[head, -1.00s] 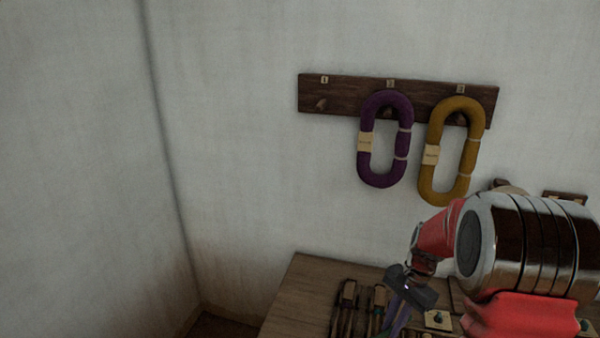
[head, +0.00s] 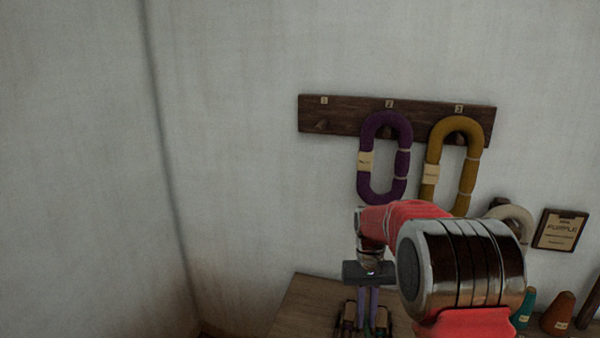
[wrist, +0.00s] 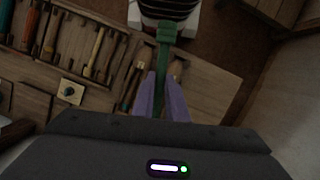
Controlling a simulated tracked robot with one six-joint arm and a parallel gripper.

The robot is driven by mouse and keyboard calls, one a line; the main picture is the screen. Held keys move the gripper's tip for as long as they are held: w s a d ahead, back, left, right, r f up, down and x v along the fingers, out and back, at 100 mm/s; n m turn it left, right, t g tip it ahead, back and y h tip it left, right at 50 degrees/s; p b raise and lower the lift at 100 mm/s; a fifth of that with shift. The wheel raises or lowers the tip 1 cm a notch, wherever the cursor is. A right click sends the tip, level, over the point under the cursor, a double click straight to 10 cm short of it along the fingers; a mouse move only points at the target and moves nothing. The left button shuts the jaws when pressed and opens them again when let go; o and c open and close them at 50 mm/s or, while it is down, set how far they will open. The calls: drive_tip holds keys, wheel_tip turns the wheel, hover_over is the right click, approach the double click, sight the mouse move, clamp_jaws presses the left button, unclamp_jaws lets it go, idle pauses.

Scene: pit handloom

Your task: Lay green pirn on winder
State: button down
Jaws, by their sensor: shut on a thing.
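My gripper (head: 367,322) is at the lower centre of the head view, with its purple fingers pointing down over the bench. In the wrist view my gripper (wrist: 161,82) is shut on the green pirn (wrist: 165,52), a slim green rod with a wider block-like end. The pirn reaches out past the fingertips, above the bench. In the head view the pirn cannot be made out. I cannot pick out the winder for certain in either view.
The wooden bench (head: 297,305) holds a rack of slim tools (wrist: 97,50). A peg rail (head: 340,117) carries a purple skein (head: 367,175) and a mustard skein (head: 433,165). Teal (head: 524,308) and brown (head: 558,314) cones stand at right, below a "PURPLE" board (head: 561,230).

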drive_tip(key=shift+a, duration=0.65)
drive_tip(key=x, duration=1.5)
drive_tip(key=shift+f, duration=0.1)
